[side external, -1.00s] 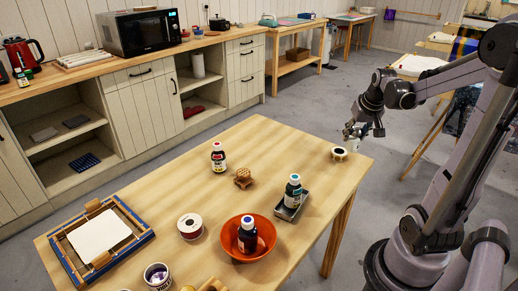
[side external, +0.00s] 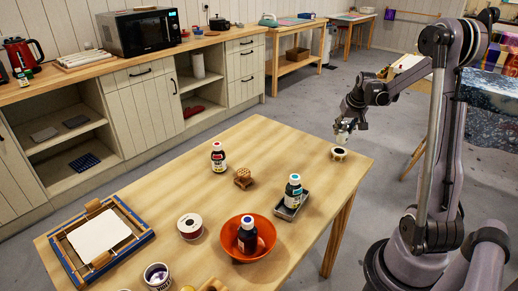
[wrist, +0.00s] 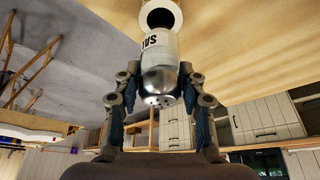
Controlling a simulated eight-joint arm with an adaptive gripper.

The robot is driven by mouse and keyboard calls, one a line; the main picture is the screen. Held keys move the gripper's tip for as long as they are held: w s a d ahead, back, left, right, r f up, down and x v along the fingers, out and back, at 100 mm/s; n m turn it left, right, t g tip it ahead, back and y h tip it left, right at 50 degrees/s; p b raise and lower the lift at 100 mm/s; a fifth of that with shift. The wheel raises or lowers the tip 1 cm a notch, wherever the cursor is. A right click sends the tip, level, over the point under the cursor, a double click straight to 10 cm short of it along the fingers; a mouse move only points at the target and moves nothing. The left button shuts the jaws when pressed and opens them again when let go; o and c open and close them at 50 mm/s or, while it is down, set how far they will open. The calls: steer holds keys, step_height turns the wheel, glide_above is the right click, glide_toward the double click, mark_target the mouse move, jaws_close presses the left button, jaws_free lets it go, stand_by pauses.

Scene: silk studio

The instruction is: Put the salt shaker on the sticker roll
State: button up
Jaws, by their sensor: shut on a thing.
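My gripper (side external: 345,127) is over the right end of the table, shut on the salt shaker (wrist: 160,80). The shaker has a pale body with dark lettering and a shiny metal cap with holes; in the side view it is a small pale shape (side external: 342,138) under the fingers. A pale ring with a dark centre (wrist: 146,20) shows past the shaker's far end in the wrist view.
A bottle in a grey tray (side external: 290,210), an orange bowl (side external: 262,252) holding a bottle, another bottle (side external: 218,158) and a small wooden piece (side external: 243,178) stand on the table (side external: 270,145). A blue-edged frame (side external: 148,240) lies at the left. The table's right end is mostly clear.

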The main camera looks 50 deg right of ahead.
mark_target(343, 136)
steer(key=shift+f, duration=1.75)
steer(key=shift+f, duration=0.1)
steer(key=o, duration=1.3)
steer(key=shift+c, duration=0.2)
steer(key=v, duration=1.2)
steer(key=w+a+r+n+t, duration=0.15)
steer(key=w+a, duration=0.25)
steer(key=a, duration=0.7)
steer(key=s+a+n+t+y, duration=0.1)
steer(key=s+a+n, duration=0.1)
steer(key=a, duration=1.1)
steer(key=s+a+f+n+t+y, duration=0.1)
steer(key=a+n, duration=0.4)
steer(key=a, duration=0.8)
steer(key=shift+s+a+y, duration=0.35)
steer(key=shift+s+y, duration=0.25)
steer(key=shift+s, duration=0.15)
